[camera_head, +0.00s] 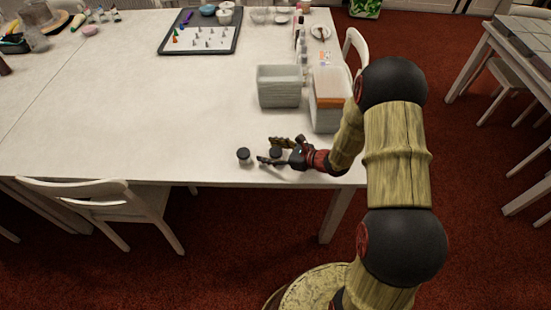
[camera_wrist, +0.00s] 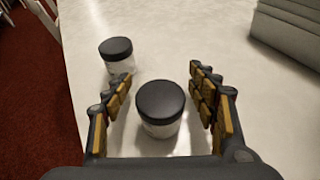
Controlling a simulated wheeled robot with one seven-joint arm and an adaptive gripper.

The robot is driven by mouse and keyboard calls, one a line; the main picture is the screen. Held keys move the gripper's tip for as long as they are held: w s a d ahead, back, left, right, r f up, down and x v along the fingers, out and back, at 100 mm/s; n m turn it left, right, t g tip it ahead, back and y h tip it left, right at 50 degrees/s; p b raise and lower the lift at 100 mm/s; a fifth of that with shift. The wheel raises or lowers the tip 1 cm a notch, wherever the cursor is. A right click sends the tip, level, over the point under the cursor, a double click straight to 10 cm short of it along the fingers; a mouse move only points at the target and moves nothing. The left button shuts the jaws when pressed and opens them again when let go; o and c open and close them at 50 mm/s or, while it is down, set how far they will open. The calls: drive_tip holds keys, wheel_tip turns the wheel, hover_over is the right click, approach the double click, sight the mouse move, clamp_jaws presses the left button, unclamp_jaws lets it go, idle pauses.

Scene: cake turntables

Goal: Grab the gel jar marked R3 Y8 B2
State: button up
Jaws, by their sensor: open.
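Two small jars with black lids and pale bodies stand upright on the white table. In the wrist view the nearer jar (camera_wrist: 160,105) stands between the two open fingers of my gripper (camera_wrist: 163,95), with a gap on each side. The other jar (camera_wrist: 117,55) stands farther off, up and left, outside the fingers. In the head view my gripper (camera_head: 275,150) is low over the table's front edge. One jar (camera_head: 276,152) shows partly between its fingers, and the other jar (camera_head: 244,155) stands to the left. No R3 Y8 B2 marking is readable on either jar.
A grey bin (camera_head: 279,87) and a box with an orange-brown top (camera_head: 330,100) stand behind my gripper. A dark tray (camera_head: 200,30) with small nozzles lies at the back. A white chair (camera_head: 105,205) stands at the front edge. The left middle of the table is clear.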

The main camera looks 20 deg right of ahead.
drive_tip(key=shift+w+a+f, duration=0.3)
drive_tip(key=shift+w+a, duration=0.15)
drive_tip(key=shift+w, duration=0.05)
drive_tip(key=shift+c, duration=0.2)
drive_tip(key=c, duration=1.4)
drive_tip(key=shift+c, duration=0.4)
